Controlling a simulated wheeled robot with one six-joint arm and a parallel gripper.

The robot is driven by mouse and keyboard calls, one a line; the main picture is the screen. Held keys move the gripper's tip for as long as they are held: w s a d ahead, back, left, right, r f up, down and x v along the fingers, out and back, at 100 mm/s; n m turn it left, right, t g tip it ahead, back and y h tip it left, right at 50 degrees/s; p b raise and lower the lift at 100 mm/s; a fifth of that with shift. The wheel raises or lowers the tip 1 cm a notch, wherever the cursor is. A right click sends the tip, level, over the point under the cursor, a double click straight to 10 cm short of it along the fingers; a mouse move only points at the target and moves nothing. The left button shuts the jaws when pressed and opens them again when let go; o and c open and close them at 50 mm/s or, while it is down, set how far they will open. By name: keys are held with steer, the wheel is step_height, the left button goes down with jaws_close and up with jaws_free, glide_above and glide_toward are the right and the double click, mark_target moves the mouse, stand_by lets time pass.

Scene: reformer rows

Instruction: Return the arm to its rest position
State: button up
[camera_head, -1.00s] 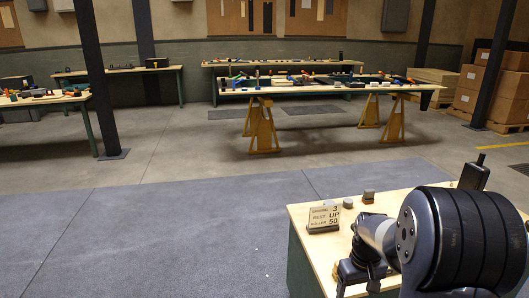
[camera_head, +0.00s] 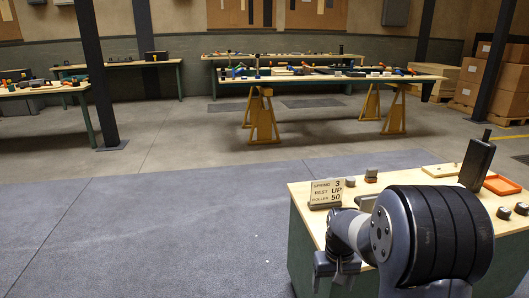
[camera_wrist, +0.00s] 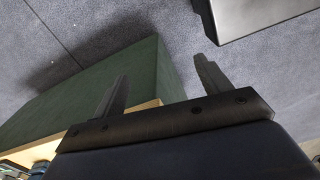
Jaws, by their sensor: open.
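My arm (camera_head: 435,235) is folded at the lower right of the head view, in front of the near bench (camera_head: 303,225), with its big dark round joint hiding part of the bench top. In the wrist view my gripper (camera_wrist: 160,68) shows two dark fingers spread wide apart. Nothing is between them; past them lie the grey floor and the bench's green side (camera_wrist: 130,75). The fingers are clear of the bench top as far as I can see.
On the near bench stand a small sign (camera_head: 326,193), dark blocks (camera_head: 371,175), a tall black device (camera_head: 478,165), a wooden board (camera_head: 440,170) and an orange tray (camera_head: 502,185). A long trestle table (camera_head: 300,77) stands farther back. The floor left of the bench is clear.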

steer(key=shift+m, duration=0.3)
steer(key=shift+w+a+f+b, duration=0.1)
steer(key=shift+a+f+b, duration=0.35)
steer(key=shift+f+b, duration=0.25)
steer(key=shift+w+a+f+b, duration=0.15)
steer(key=shift+a+f+b, duration=0.35)
steer(key=shift+f, duration=0.25)
steer(key=shift+w+a+f+b, duration=0.1)
steer(key=shift+a+f+b, duration=0.3)
steer(key=shift+f+b, duration=0.3)
